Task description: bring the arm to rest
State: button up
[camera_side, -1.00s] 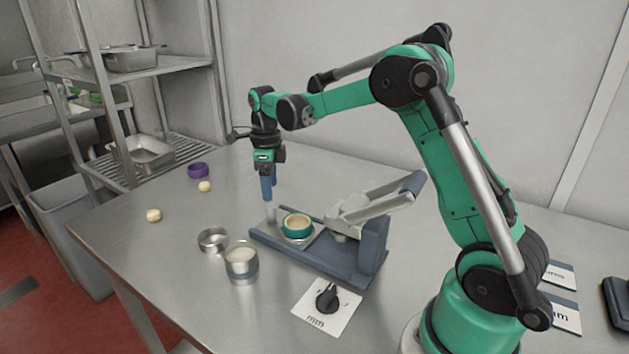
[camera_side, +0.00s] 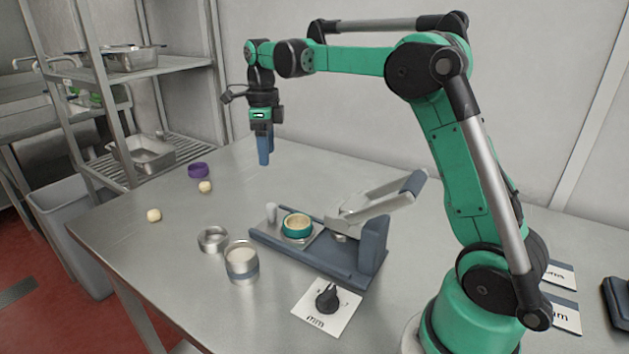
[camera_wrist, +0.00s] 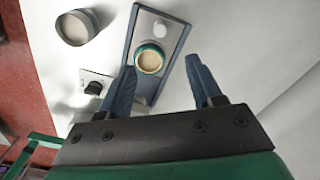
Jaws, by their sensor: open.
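My gripper (camera_side: 264,150) points down and hangs in the air above the table, over the far side of the press-like device. In the wrist view my gripper (camera_wrist: 162,92) has its two blue fingers spread apart with nothing between them. The device (camera_side: 330,258) has a blue-grey base and a raised light grey lever. A green ring with pale filling (camera_side: 298,226) sits on its plate, below and apart from my fingers; it also shows in the wrist view (camera_wrist: 149,60).
A metal cup with pale contents (camera_side: 241,262) and an empty metal ring (camera_side: 212,239) stand left of the device. A purple ring (camera_side: 198,170) and two pale balls (camera_side: 205,187) lie at the left. Shelving (camera_side: 150,100) stands behind.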

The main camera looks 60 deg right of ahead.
jog(key=s+a+f+n+t, duration=0.1)
jog(key=s+a+n+t, duration=0.2)
jog(key=n, duration=1.1)
jog(key=s+a+f+n+t, duration=0.1)
jog(key=s+a+n+t, duration=0.2)
jog(key=s+a+n, duration=0.5)
jog(key=s+n, duration=0.2)
jog(key=n, duration=0.4)
jog(key=shift+s+a+n+t, duration=0.2)
jog(key=shift+a+n+t, duration=0.2)
